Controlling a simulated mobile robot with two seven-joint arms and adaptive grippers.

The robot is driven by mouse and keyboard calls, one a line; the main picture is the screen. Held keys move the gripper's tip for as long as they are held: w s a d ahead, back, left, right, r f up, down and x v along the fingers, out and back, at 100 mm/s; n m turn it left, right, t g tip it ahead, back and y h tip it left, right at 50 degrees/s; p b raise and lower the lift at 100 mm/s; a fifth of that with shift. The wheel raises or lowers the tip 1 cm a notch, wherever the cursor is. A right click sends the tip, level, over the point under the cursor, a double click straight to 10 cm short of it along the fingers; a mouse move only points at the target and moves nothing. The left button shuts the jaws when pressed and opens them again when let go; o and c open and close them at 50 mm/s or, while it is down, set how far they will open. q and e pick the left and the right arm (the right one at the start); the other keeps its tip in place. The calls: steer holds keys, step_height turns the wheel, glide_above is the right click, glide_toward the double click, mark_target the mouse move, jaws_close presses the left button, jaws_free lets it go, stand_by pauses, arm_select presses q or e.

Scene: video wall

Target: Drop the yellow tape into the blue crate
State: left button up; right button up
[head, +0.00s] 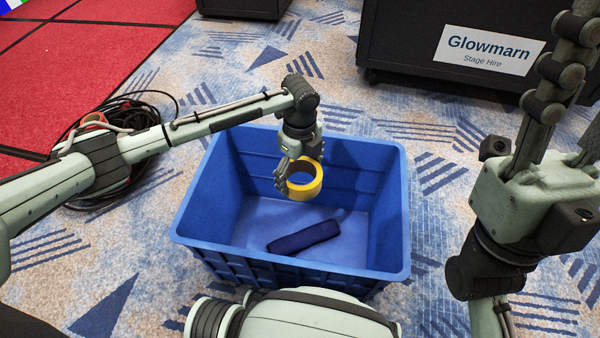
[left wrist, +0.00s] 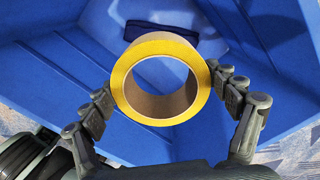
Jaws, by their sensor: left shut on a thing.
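The yellow tape (head: 304,193) is a thick roll with a brown inner core. My left gripper (head: 297,177) is shut on it and holds it over the blue crate (head: 290,263), inside the rim as seen from the head. In the left wrist view the roll (left wrist: 160,45) sits between the two fingers (left wrist: 164,86), its hole facing the camera. The blue crate (left wrist: 60,80) fills most of the view behind it. My right gripper (head: 562,95) is at the right, away from the crate, its fingers pointing up and partly cut off by the picture edge.
A dark blue case (head: 303,237) lies on the crate floor; it also shows in the left wrist view (left wrist: 165,32). A black cable coil (head: 85,190) lies left of the crate. A black Glowmarn case (head: 420,50) stands behind. Patterned carpet (head: 440,215) lies open at the right.

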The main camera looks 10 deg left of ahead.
arm_select(q)
steer(key=shift+f, duration=0.1)
stand_by(0.3)
steer(key=o, duration=1.2)
step_height(320, 180, up, 12)
steer(key=shift+d, duration=0.1)
